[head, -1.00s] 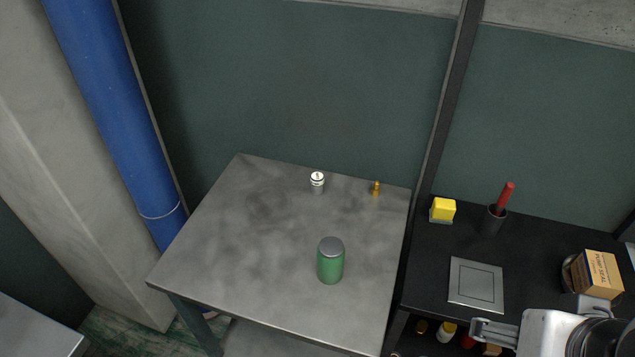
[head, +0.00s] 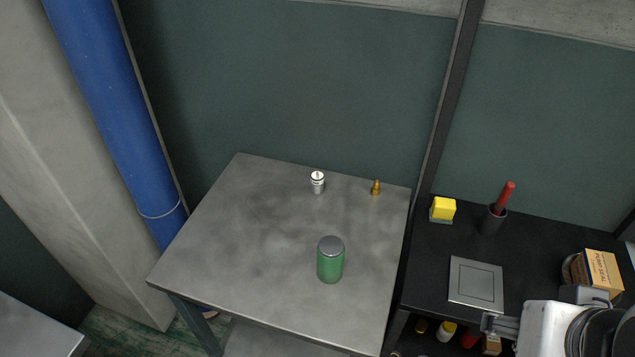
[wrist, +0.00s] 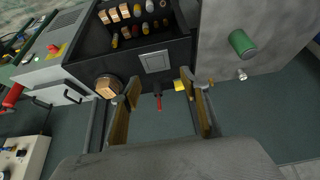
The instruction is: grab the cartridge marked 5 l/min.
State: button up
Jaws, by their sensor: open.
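A small white and grey cylinder (head: 317,183) stands upright near the back of the grey metal table (head: 270,230). It has a dark mark on its top, too small to read, and fits the cartridge best. It also shows in the wrist view (wrist: 241,75). My gripper (head: 497,325) is over the black bench at the lower right of the head view, well apart from the cylinder. In the wrist view my gripper (wrist: 160,82) has its two fingers spread with nothing held between them.
A green can (head: 330,262) stands in front of the cylinder, and a brass fitting (head: 376,188) to its right. The black bench (head: 425,265) holds a yellow block (head: 443,209), a cup with a red handle (head: 494,219), a square plate (head: 476,283) and a box (head: 603,272). The table's left half is clear.

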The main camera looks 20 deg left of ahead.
jog(key=w+a+n+t, duration=0.2)
jog(key=w+a, duration=0.1)
jog(key=w, duration=1)
jog(key=w+a+n+t, duration=0.1)
jog(key=w+a+t, duration=0.15)
jog(key=w, duration=1.15)
jog(key=n+y, duration=0.5)
jog(key=y, duration=0.3)
send_over(323, 179)
jog(key=s+d, duration=0.2)
jog(key=d, duration=0.8)
notch_tip(323, 179, down, 16)
jog(key=a+f, duration=0.2)
jog(key=s+a+f+n+g+y, duration=0.1)
jog(key=a, duration=0.1)
jog(key=a+f+y, duration=0.1)
jog(key=a+f, duration=0.1)
jog(key=shift+s+a+f+n+g, duration=0.1)
jog(key=shift+s+f+n+g, duration=0.2)
jog(key=shift+s+n, duration=0.1)
jog(key=shift+w, duration=0.1)
jog(key=shift+x, duration=1.25)
